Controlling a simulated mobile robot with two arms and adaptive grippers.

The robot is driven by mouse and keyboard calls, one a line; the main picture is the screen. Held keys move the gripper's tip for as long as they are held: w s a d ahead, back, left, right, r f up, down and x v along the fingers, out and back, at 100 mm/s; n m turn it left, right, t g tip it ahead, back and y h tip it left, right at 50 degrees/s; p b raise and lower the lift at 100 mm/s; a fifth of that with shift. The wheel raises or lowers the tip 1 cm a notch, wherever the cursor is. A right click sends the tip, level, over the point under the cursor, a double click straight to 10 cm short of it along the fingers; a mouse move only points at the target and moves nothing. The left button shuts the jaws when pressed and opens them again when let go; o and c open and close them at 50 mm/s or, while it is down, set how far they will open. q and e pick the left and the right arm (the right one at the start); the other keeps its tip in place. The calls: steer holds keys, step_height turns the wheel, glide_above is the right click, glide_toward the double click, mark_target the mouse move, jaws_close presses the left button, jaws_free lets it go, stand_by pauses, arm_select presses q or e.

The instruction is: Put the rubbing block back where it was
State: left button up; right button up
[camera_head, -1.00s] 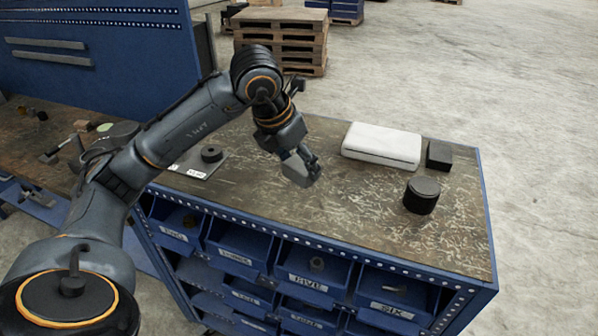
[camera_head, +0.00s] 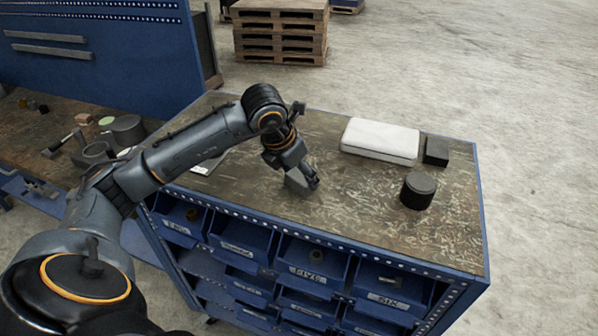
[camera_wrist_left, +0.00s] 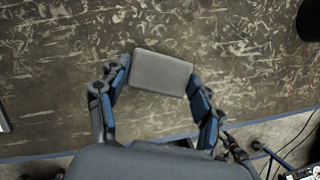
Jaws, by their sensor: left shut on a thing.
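My left gripper (camera_head: 312,181) is over the middle of the worktop of the blue bin cabinet. It is shut on a grey rectangular block, which I take as the rubbing block (camera_head: 298,184). In the left wrist view the block (camera_wrist_left: 160,73) lies between the two fingers (camera_wrist_left: 158,85), one at each short end. The worktop shows around it. I cannot tell whether the block touches the worktop or hangs just above it. My right gripper is not in view.
A white case (camera_head: 380,140), a black block (camera_head: 436,151) and a black cylinder (camera_head: 418,191) stand on the right of the worktop (camera_head: 365,205). A pale plate (camera_head: 208,163) is partly hidden behind my arm. Labelled blue bins (camera_head: 305,262) fill the cabinet front. Bare worktop surrounds the gripper.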

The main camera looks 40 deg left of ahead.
arm_select(q)
steer(key=o, duration=1.1)
steer(key=shift+r+p, duration=0.25)
steer(key=shift+p, duration=0.1)
steer(key=shift+s+a+r+b, duration=0.1)
steer(key=shift+r+b, duration=0.25)
steer(key=b+v, duration=0.2)
steer(key=v, duration=0.9)
